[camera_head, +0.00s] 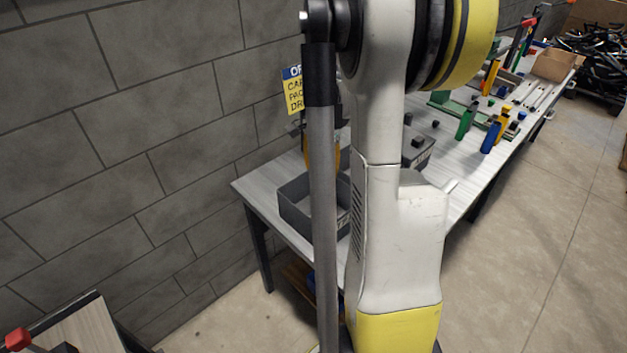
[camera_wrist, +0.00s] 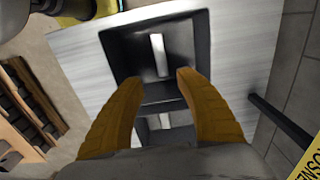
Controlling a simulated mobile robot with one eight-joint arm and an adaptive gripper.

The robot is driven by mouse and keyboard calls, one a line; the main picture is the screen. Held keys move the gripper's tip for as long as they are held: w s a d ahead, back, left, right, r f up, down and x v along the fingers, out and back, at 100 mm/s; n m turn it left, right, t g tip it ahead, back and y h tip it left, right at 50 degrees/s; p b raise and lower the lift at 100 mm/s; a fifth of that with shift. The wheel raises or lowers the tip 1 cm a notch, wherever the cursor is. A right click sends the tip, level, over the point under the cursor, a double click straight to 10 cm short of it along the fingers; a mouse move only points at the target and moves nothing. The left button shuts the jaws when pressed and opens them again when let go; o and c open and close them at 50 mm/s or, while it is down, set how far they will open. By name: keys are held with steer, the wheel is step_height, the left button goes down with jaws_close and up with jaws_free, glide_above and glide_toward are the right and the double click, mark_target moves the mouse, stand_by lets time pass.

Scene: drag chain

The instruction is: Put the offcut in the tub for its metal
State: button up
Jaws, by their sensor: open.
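A dark grey open tub (camera_head: 285,208) stands on the near end of the bench in the head view. The same kind of dark tub (camera_wrist: 118,50) shows ahead of the fingers in the wrist view. A pale, bar-like offcut (camera_wrist: 158,55) lies inside it, apart from the fingertips; its metal cannot be told. A second dark tub-like shape (camera_wrist: 150,138) with a pale patch shows between my fingers, partly hidden. My gripper (camera_wrist: 159,77) is open and empty, with yellow fingers spread above the tubs. In the head view my gripper (camera_head: 322,160) is partly hidden by my arm.
The pale bench (camera_head: 262,187) runs along a grey block wall. Another grey box (camera_head: 418,152) stands farther along it. Green, blue and yellow tools (camera_head: 490,128) and a cardboard box (camera_head: 553,64) lie farther off. A yellow and blue sign (camera_head: 293,90) is near the wall. Open floor lies right.

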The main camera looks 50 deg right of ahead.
steer(key=w+a+r+n+t+h, duration=0.1)
steer(key=a+r+n, duration=0.15)
steer(key=a, duration=0.25)
steer(key=w+a+r+n+t, duration=0.1)
steer(key=a+r+n, duration=0.1)
steer(key=a+r, duration=0.25)
steer(key=s+a+r+n+t, duration=0.1)
steer(key=s+a+n+t, duration=0.1)
steer(key=a+n, duration=0.5)
steer(key=s+a+r+n+t+y, duration=0.1)
steer(key=a+n, duration=0.6)
steer(key=a, duration=1)
steer(key=s+r+t, duration=0.1)
steer(key=s+t, duration=0.1)
steer(key=s, duration=0.1)
steer(key=shift+s+a+r+n, duration=0.2)
steer(key=shift+a+n, duration=0.1)
steer(key=shift+n, duration=0.05)
steer(key=shift+f+b, duration=0.65)
steer(key=shift+b, duration=0.05)
